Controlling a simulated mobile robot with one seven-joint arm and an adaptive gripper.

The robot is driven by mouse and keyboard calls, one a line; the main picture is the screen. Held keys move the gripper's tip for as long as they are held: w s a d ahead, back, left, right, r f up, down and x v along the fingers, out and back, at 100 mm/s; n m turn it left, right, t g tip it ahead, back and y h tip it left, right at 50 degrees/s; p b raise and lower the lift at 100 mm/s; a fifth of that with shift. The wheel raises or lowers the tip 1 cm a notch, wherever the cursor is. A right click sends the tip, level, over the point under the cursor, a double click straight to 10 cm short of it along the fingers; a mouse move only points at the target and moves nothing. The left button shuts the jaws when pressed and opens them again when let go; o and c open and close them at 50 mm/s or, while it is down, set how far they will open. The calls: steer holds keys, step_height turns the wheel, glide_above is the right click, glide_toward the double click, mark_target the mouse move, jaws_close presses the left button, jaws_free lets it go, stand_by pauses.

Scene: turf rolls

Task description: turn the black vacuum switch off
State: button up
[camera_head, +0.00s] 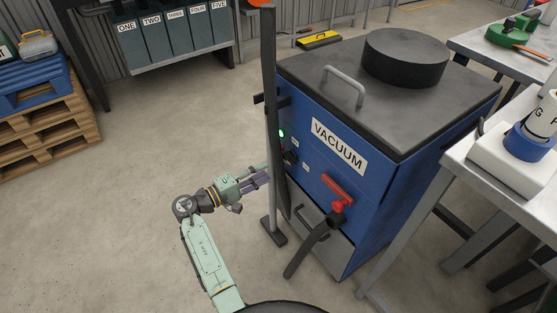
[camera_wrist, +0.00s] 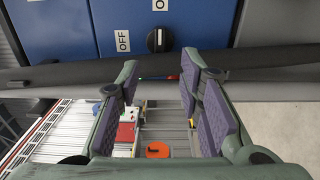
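The black vacuum switch (camera_wrist: 158,40) is a round knob on the blue panel of the vacuum cabinet (camera_head: 365,185). Its white mark stands upright in the wrist view, toward a label cut off at the top edge. The OFF label (camera_wrist: 122,41) is to its left. In the head view the switch (camera_head: 290,157) is small and partly hidden behind a pole. My gripper (camera_head: 266,178) is open and empty, apart from the switch and lower left of it. In the wrist view, my gripper's spread fingers (camera_wrist: 160,76) are below the knob.
A tall grey pole (camera_head: 270,110) stands close in front of the panel, beside my gripper. A dark bar (camera_wrist: 75,73) crosses the wrist view between fingers and knob. A green light (camera_head: 281,133) glows on the panel. A red-handled valve (camera_head: 338,207) and hose are at right.

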mark_target(286, 160)
steer(key=p+x, duration=0.1)
steer(key=x, duration=0.8)
steer(key=shift+w+d, duration=0.15)
jaws_close()
